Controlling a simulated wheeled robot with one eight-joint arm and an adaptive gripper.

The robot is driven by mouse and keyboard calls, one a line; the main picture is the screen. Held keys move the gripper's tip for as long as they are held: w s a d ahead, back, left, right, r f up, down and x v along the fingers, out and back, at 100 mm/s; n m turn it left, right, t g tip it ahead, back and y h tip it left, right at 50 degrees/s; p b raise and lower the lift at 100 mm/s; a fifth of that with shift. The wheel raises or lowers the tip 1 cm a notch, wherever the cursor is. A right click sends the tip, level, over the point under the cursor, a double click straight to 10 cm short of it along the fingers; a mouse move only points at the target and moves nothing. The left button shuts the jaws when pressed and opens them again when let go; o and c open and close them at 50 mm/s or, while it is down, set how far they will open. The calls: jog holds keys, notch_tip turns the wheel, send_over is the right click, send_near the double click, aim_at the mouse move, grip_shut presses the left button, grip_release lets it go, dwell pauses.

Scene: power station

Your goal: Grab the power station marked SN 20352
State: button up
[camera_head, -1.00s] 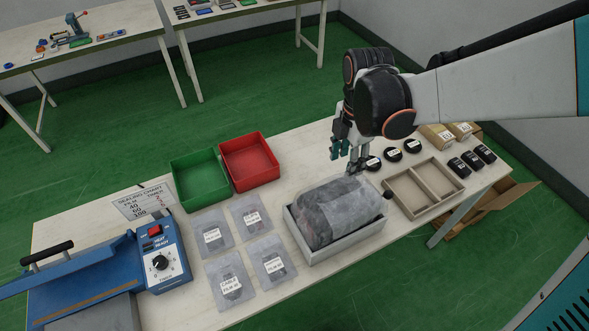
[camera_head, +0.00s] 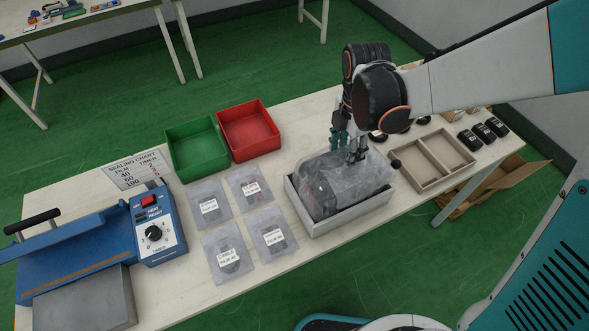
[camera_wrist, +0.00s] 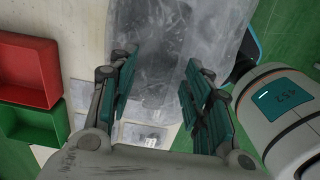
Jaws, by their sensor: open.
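No marking SN 20352 is readable in either view, and I cannot tell which thing is the power station. A large bulky thing wrapped in cloudy clear plastic (camera_head: 335,190) sits in a pale open box (camera_head: 348,219) on the table. My gripper (camera_head: 349,148) is open above the back edge of this wrapped thing. In the wrist view, my gripper (camera_wrist: 158,65) has its fingers spread, with the wrapped thing (camera_wrist: 160,30) between and beyond them. Whether the fingers touch the plastic is hard to tell.
A green bin (camera_head: 198,149) and red bin (camera_head: 249,130) stand behind flat labelled bags (camera_head: 273,233). A blue sealing machine (camera_head: 154,228) is at left. A divided tray (camera_head: 432,161), small black labelled units (camera_head: 483,134) and an open carton (camera_head: 490,188) are at right.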

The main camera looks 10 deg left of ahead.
aim_at(340, 178)
notch_tip(340, 178, down, 4)
jog(key=shift+f+b, duration=0.1)
jog(key=shift+b, duration=1)
jog(key=shift+d, duration=0.1)
grip_shut()
jog(key=shift+r, duration=0.2)
